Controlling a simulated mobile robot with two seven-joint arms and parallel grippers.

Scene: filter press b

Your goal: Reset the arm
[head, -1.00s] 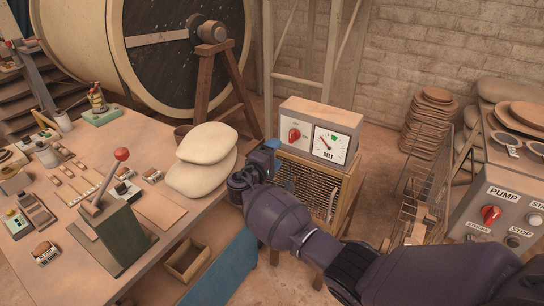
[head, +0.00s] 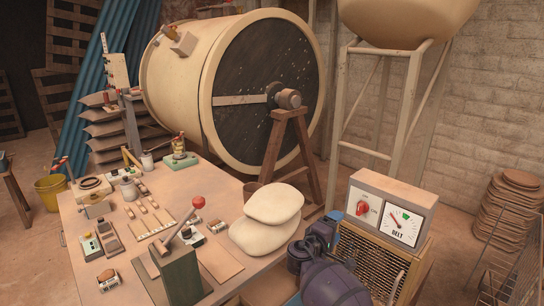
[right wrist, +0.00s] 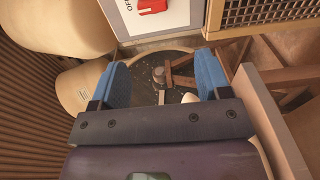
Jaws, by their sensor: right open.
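My right arm comes in from the bottom right of the head view, and its gripper (head: 327,232) is beside the belt control box, near the table's right edge. In the right wrist view the right gripper (right wrist: 162,85) shows two blue finger pads spread apart, with nothing between them. Part of a box with a red knob (right wrist: 165,20) also shows at the top of the right wrist view. My left gripper is not in view.
The wooden table (head: 80,222) holds a green lever box with a red knob (head: 178,270), two pale rounded sacks (head: 270,218) and several small items. A large drum (head: 190,85) stands behind. Stacked discs (head: 508,205) stand at the right. A yellow bucket (head: 50,192) is at the left.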

